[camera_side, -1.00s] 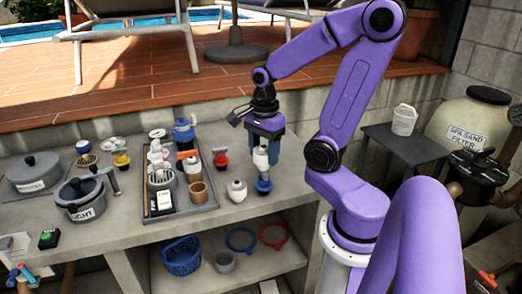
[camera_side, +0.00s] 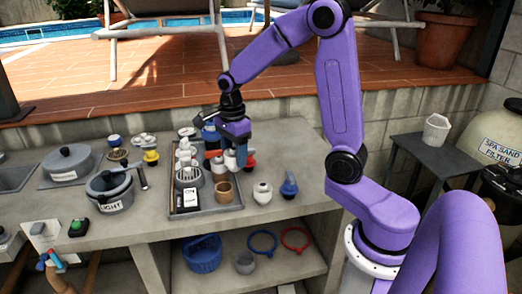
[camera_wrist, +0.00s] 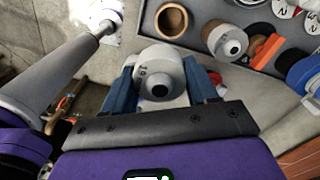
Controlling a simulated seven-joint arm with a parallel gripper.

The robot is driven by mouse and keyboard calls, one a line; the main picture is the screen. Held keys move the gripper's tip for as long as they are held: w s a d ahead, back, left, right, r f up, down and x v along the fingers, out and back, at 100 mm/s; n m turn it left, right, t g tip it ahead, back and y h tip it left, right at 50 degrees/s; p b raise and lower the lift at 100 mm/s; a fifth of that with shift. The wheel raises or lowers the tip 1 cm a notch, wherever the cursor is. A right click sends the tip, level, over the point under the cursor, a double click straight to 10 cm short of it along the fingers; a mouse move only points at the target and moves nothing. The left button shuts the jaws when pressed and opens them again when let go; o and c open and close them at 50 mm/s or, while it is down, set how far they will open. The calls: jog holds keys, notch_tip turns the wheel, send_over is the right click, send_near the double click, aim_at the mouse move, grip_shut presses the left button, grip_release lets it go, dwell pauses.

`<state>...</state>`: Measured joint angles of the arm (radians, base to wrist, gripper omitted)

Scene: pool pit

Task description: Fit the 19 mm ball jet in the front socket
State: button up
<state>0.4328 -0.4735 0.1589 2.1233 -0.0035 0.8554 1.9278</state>
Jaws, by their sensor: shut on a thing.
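My gripper (camera_side: 237,158) hangs above the counter at the back right of the tray. In the wrist view its two blue fingers (camera_wrist: 160,88) are shut on a round white ball jet (camera_wrist: 160,72). The jet has a dark grey centre and a small marking that looks like 19. In the side view the fingers and hand hide most of the jet. A second white jet (camera_side: 263,193) stands on the counter, with a blue fitting (camera_side: 289,186) to its right. I cannot pick out the front socket with certainty.
The dark tray (camera_side: 178,208) holds small parts, a brown cup (camera_side: 223,193) and an orange block (camera_wrist: 265,50). The counter right of the blue fitting is clear.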

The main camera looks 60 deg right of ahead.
jog(key=w+a+f, duration=0.1)
jog(key=w+f, duration=0.2)
jog(key=f, duration=0.2)
jog(key=shift+a, duration=0.35)
jog(key=shift+w+f, duration=0.1)
jog(key=shift+f, duration=0.3)
dwell(1.4)
jog(key=shift+f, duration=1.25)
jog(key=shift+f, duration=0.25)
dwell(0.5)
jog(key=o, duration=1.3)
